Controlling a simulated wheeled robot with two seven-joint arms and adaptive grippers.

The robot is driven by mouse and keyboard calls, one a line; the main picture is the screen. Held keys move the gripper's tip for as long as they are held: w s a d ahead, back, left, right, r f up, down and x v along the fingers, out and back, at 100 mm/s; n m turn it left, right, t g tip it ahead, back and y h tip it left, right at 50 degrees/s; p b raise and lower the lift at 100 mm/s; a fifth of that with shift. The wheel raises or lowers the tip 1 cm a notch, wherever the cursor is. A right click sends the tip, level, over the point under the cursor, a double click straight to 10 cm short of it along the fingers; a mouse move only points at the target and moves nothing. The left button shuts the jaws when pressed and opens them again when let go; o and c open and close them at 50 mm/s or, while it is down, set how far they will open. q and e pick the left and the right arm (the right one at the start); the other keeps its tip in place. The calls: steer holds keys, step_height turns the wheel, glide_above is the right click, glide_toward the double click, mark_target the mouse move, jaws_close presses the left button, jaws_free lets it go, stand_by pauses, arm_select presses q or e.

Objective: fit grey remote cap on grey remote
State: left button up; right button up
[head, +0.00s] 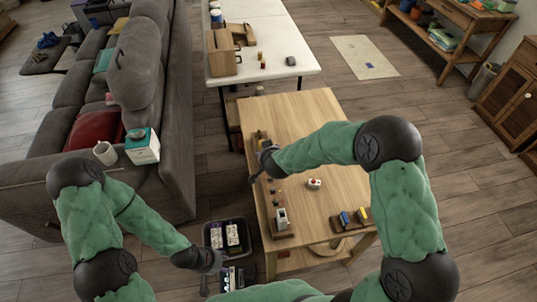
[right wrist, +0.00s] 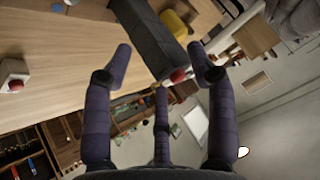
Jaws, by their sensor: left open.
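My left gripper (head: 215,262) is open beside a dark bin (head: 207,240) on the floor side of the low table; I see nothing in it. My right gripper (head: 258,165) is over the left edge of the wooden table, and in the right wrist view (right wrist: 161,58) its fingers are spread. A dark grey block (right wrist: 150,35) with a red spot lies just beyond those fingers; I cannot tell that it is the grey remote. A small grey-white device (head: 282,216) stands on a wooden base on the table. I cannot make out the grey remote cap.
The bin holds two white items (head: 232,233) with dark marks. A wooden block with blue and yellow pieces (head: 346,218) and a white item with a red top (head: 314,184) are on the table (head: 310,110). A grey sofa (head: 178,100) stands left.

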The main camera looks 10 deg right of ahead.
steer(key=shift+r, duration=0.1)
steer(key=v, duration=1.2)
